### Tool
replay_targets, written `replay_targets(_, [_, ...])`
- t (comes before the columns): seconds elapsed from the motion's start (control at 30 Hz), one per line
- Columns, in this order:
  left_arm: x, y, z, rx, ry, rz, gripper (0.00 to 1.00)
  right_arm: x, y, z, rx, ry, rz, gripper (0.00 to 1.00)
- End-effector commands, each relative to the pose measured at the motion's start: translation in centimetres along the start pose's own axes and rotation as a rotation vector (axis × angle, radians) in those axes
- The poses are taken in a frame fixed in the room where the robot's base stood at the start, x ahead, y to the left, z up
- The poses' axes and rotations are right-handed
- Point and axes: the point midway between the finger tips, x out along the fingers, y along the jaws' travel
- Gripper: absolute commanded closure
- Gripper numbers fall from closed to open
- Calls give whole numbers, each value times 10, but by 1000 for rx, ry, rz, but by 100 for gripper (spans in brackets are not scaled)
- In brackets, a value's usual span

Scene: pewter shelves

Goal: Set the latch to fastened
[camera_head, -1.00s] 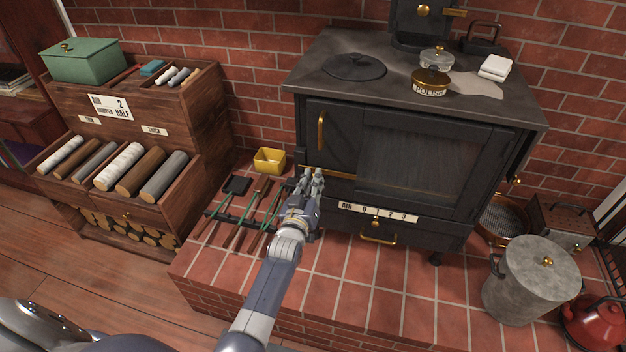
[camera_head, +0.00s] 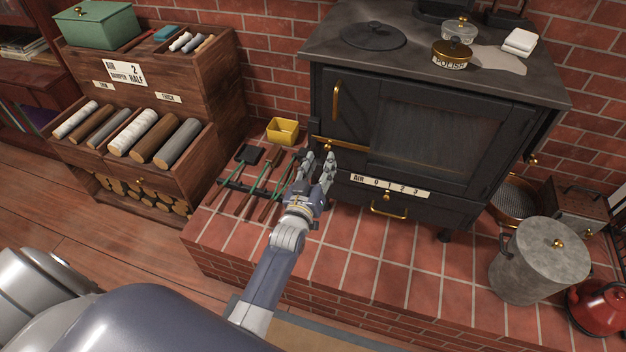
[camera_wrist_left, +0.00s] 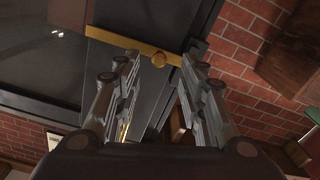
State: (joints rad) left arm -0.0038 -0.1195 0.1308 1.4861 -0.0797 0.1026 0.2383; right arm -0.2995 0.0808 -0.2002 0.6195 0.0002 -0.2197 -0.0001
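The latch is a brass bar (camera_head: 342,143) lying nearly level across the lower left of the black stove door (camera_head: 425,145). In the left wrist view the bar (camera_wrist_left: 125,42) has a round brass knob near its right end, close to a dark bracket (camera_wrist_left: 196,48). I cannot tell whether the bar sits in the bracket. My left gripper (camera_head: 319,163) is open and empty just below the bar in the head view. Its fingers (camera_wrist_left: 158,85) stand apart in the wrist view, with the knob beyond and between their tips. My right gripper is not in view.
A vertical brass door handle (camera_head: 336,101) stands above the bar. The AIR plate (camera_head: 390,186) and a brass drawer pull (camera_head: 389,211) are below right. Fire tools (camera_head: 262,181) and a yellow box (camera_head: 282,131) lie left on the brick hearth. A grey pot (camera_head: 540,262) stands right.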

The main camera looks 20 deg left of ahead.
Motion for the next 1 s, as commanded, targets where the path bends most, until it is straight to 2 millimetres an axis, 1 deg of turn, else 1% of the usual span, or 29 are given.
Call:
replay_targets(0.03, [-12,0,0,-1,-1,-1,62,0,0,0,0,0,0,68])
replay_targets(0.2, [-43,0,0,-1,-1,-1,62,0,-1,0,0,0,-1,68])
replay_targets(0.3, [-56,0,1,-1,-1,0,62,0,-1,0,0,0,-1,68])
replay_targets(0.4, [-64,0,0,-1,0,0,62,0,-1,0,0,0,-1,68])
replay_targets(0.53, [-68,0,0,-1,0,0,62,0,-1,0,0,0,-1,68])
replay_targets(1.0, [-68,0,0,0,0,0,62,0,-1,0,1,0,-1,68])
